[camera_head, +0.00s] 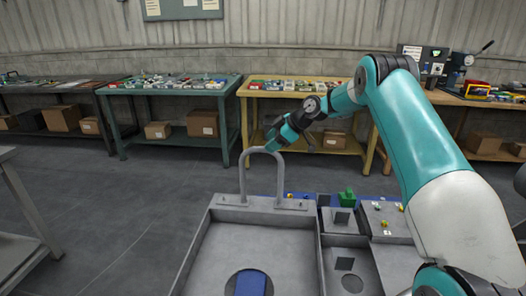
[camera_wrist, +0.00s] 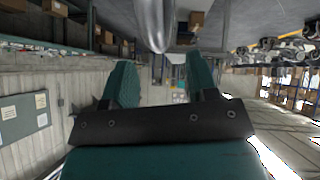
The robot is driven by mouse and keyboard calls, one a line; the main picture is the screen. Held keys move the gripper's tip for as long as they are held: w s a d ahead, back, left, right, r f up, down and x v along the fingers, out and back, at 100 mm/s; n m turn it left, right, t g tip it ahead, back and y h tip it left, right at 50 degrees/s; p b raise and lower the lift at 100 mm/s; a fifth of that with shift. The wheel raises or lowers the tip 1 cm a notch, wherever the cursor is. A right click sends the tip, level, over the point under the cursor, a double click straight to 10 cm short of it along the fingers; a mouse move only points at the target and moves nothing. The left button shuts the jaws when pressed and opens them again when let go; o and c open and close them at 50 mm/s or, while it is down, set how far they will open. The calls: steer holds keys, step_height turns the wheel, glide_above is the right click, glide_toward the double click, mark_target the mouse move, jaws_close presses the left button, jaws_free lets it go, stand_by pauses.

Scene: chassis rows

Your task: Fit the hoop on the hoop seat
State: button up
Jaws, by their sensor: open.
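The hoop (camera_head: 262,150) is a grey upside-down U of round tube, standing upright in the head view. Its two legs come down to the hoop seat (camera_head: 232,200), a raised grey ledge along the far edge of a tray-like chassis. How deep the leg ends sit cannot be told. My gripper (camera_head: 270,143) is at the hoop's top, coming from behind and right. In the wrist view its two teal fingers (camera_wrist: 160,66) are spread apart, with nothing clamped between them. A shiny grey tube (camera_wrist: 155,22), likely the hoop, shows just beyond the fingertips.
The chassis tray (camera_head: 202,250) has a round recess with a blue piece (camera_head: 250,284). To its right are grey blocks, a green part (camera_head: 346,197) and small coloured pieces on a grey plate (camera_head: 392,218). Workbenches (camera_head: 170,88) line the back wall.

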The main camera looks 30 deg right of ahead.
steer(key=b+v, duration=0.1)
steer(key=v, duration=1)
steer(key=shift+d+r, duration=0.15)
steer(key=shift+r, duration=0.2)
steer(key=s+a+r+m+g, duration=0.15)
steer(key=s+a, duration=0.25)
steer(key=a, duration=0.4)
steer(key=s+a+r+g+p, duration=0.1)
steer(key=s+a+r, duration=0.2)
steer(key=s+a, duration=0.35)
steer(key=s+a+r+m+g, duration=0.1)
steer(key=s+a+r, duration=0.1)
steer(key=a, duration=0.7)
steer(key=s+a+f+m+g+h, duration=0.1)
steer(key=s+a, duration=0.2)
steer(key=s, duration=1)
steer(key=s+a+f+m+g+h+p, duration=0.1)
steer(key=s+a, duration=0.3)
steer(key=s, duration=1)
steer(key=shift+a+f+m+g, duration=0.25)
steer(key=shift+m+g, duration=0.1)
steer(key=shift+g, duration=0.2)
